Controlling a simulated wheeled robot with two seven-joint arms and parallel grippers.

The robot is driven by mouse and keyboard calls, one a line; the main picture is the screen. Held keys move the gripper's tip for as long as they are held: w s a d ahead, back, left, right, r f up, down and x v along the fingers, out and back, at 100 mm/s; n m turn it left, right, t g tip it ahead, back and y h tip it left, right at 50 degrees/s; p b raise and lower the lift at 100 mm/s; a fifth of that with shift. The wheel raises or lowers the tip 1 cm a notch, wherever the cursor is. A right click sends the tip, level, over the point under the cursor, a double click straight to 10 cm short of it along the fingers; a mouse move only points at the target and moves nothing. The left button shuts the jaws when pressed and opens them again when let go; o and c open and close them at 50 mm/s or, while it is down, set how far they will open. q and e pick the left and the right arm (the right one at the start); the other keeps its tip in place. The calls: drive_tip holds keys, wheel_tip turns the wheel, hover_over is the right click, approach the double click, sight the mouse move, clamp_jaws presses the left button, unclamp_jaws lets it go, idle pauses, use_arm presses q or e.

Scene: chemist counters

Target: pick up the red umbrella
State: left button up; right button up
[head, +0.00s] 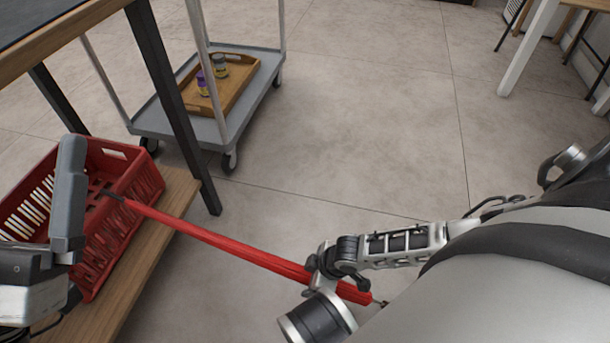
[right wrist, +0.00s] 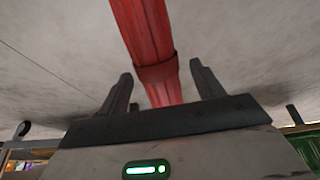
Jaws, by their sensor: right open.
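The red umbrella (head: 230,245) is folded and long. In the head view it slants from its dark, thin end over the red basket, across the floor area, to my right gripper (head: 328,268). The right wrist view shows its red cloth and a band (right wrist: 157,72) running between the two fingers of my right gripper (right wrist: 162,88). These fingers are open, with a gap on each side of the umbrella. I cannot tell what supports it. My left gripper (head: 70,190) is over the basket's left part, and its jaws cannot be made out.
The red basket (head: 140,190) stands on a low wooden shelf (head: 178,190) under a table with dark legs (head: 165,85). A grey cart (head: 165,125) behind it holds a wooden tray (head: 238,92) with small jars. The floor at centre is clear.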

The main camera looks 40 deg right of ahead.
drive_tip(key=shift+w+r, duration=0.1)
drive_tip(key=c, duration=1.4)
